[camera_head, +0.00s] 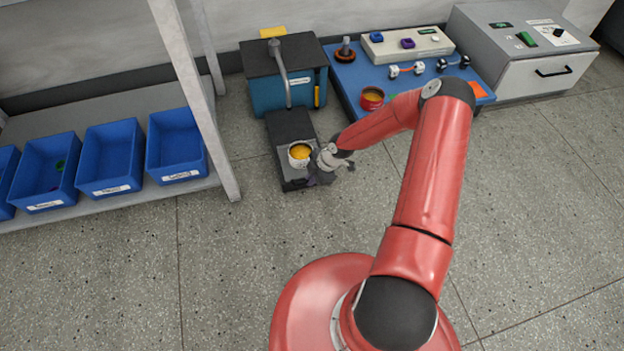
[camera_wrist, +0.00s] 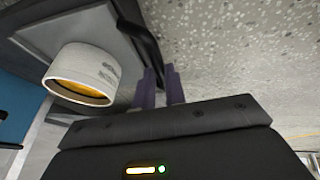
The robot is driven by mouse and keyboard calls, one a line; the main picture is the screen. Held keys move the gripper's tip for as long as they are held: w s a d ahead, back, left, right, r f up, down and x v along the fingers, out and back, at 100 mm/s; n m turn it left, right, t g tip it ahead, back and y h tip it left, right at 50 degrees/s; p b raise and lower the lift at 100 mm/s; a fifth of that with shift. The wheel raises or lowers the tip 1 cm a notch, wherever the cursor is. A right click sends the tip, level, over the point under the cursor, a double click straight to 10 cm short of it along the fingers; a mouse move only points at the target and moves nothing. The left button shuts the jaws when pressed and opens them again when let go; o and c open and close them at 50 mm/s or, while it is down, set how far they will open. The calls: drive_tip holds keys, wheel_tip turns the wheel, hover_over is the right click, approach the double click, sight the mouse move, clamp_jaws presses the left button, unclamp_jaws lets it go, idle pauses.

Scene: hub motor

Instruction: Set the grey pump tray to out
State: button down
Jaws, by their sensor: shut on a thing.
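The grey pump tray (camera_head: 287,128) extends along the floor from the front of the blue pump box with the dark top (camera_head: 288,88). A white cup with yellow contents (camera_head: 300,153) sits on the tray's front part; the cup also shows in the wrist view (camera_wrist: 85,75). My gripper (camera_head: 317,177) is at the tray's front right end. In the wrist view my gripper's two purple fingers (camera_wrist: 161,80) are close together at the tray's black handle (camera_wrist: 142,38), shut on it. The exact contact is partly hidden.
A shelf with several blue bins (camera_head: 110,158) stands at left, its upright post (camera_head: 215,130) near the tray. A grey cabinet (camera_head: 515,75) stands beyond. Floor in front is clear.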

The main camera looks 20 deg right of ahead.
drive_tip(key=shift+s, duration=0.3)
drive_tip(key=c, duration=1.5)
unclamp_jaws()
drive_tip(key=shift+o, duration=0.2)
drive_tip(key=p+v, duration=0.1)
drive_tip(key=v, duration=0.6)
drive_tip(key=shift+d+r, duration=0.25)
drive_tip(key=shift+r, duration=0.1)
drive_tip(key=shift+r, duration=0.1)
drive_tip(key=s+d+r+m+h+p, duration=0.1)
drive_tip(key=s+r+m+h+p, duration=0.25)
drive_tip(key=r, duration=1.25)
drive_tip(key=s+d+r+m+h+p, duration=0.1)
drive_tip(key=s+r+m+h, duration=0.35)
drive_tip(key=r, duration=1.25)
drive_tip(key=s+a+r+m+t+y+p, duration=0.1)
drive_tip(key=s+a+r+m, duration=0.2)
drive_tip(key=s+r+m, duration=0.2)
drive_tip(key=s+a+r+m+t+y+p, duration=0.2)
drive_tip(key=s+r+m, duration=0.3)
drive_tip(key=s+r, duration=0.5)
drive_tip(key=s+a, duration=0.1)
drive_tip(key=s, duration=0.2)
drive_tip(key=shift+s+r+y, duration=0.3)
drive_tip(key=shift+s+r, duration=0.05)
